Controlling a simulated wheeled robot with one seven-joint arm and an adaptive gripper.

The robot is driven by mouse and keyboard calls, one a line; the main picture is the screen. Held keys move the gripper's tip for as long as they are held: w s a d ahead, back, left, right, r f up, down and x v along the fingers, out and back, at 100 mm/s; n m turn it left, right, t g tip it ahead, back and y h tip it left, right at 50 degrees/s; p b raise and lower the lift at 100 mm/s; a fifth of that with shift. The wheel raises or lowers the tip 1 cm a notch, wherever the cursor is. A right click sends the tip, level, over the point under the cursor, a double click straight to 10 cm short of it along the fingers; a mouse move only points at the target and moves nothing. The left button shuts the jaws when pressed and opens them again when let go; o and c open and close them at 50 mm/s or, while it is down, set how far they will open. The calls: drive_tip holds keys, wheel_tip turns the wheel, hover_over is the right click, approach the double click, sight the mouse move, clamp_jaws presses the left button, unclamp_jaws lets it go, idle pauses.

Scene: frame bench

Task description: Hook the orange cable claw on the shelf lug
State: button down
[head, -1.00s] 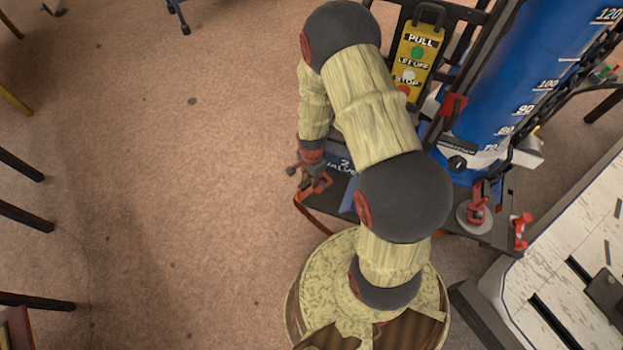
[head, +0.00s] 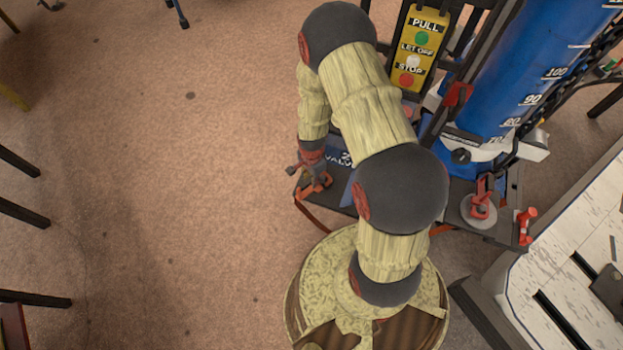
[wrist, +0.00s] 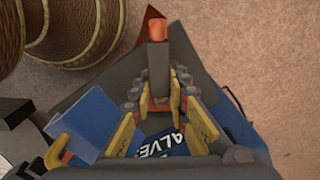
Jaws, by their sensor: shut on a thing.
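My gripper (head: 309,178) is at the left end of the dark shelf (head: 465,230), low beside the blue box marked "2 VALVE" (head: 345,158). It is shut on the orange cable claw (head: 318,187), which shows just below and right of the fingers. In the wrist view, the yellow-padded fingers (wrist: 160,98) close around a grey piece with an orange end (wrist: 157,29), over the dark shelf surface. I cannot make out the shelf lug, nor whether the claw touches it. An orange-brown strip (head: 318,218) hangs at the shelf's front left edge.
A yellow PULL / LET OFF / STOP panel (head: 418,50) and a blue graduated cylinder (head: 520,80) stand behind the shelf. Red clamps (head: 481,199) sit at its right. A white worn table (head: 570,255) is at the lower right.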

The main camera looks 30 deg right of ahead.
drive_tip(key=c, duration=1.7)
unclamp_jaws()
drive_tip(key=shift+o, duration=0.3)
wheel_tip(320, 180, up, 12)
